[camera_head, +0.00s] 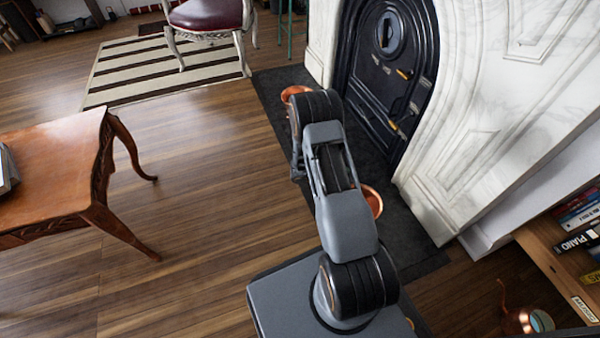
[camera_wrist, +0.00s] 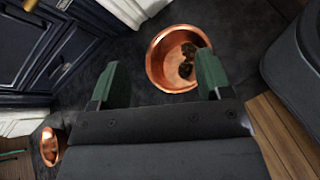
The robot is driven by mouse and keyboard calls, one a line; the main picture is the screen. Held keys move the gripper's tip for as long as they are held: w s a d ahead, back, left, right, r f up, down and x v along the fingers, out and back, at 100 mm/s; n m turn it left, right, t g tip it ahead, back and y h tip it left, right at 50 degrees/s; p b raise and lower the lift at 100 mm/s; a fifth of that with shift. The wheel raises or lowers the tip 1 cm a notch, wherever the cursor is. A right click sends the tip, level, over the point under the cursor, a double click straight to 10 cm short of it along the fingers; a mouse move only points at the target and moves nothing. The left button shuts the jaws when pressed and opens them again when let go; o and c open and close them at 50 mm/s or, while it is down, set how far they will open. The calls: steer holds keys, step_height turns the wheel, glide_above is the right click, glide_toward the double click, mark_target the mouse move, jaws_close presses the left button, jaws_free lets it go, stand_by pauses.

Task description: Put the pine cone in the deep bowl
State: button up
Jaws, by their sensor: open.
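A round copper bowl (camera_wrist: 157,75) stands on the dark hearth in the wrist view, just beyond my fingers. Dark brown pine cone shapes (camera_wrist: 187,68) lie inside it; I cannot tell whether they are one cone with its reflection or two. In the head view this bowl (camera_head: 373,201) is partly hidden behind my arm. A second copper bowl (camera_wrist: 48,147) is at the lower left of the wrist view; its inside is hard to see. It also shows in the head view (camera_head: 291,92), partly covered by my arm. I cannot tell which bowl is deeper. My gripper (camera_wrist: 160,65) is open and empty.
The black fireplace door (camera_head: 390,65) and white marble surround (camera_head: 460,140) rise beside the hearth. A wooden table (camera_head: 50,170) stands at left, a chair (camera_head: 207,15) at the back. A bookshelf (camera_head: 545,255) and copper pot (camera_head: 520,322) are at lower right.

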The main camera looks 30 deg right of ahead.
steer(key=s+a+r+m+y, duration=0.1)
steer(key=a+r+m+y, duration=0.25)
steer(key=r, duration=0.45)
steer(key=s+a+r+m+y, duration=0.1)
steer(key=a+r+m+y, duration=0.15)
steer(key=a+r, duration=0.4)
steer(key=s+a+r+m+t+y, duration=0.4)
steer(key=s+a+r+t+y, duration=0.1)
steer(key=a+r, duration=0.7)
steer(key=shift+s+a+r+m+t+y, duration=0.2)
steer(key=shift+s+r+m+t+y, duration=0.15)
steer(key=shift+s+r+t, duration=0.7)
steer(key=shift+s+f+g, duration=0.1)
steer(key=shift+s+g, duration=0.05)
steer(key=shift+g, duration=0.1)
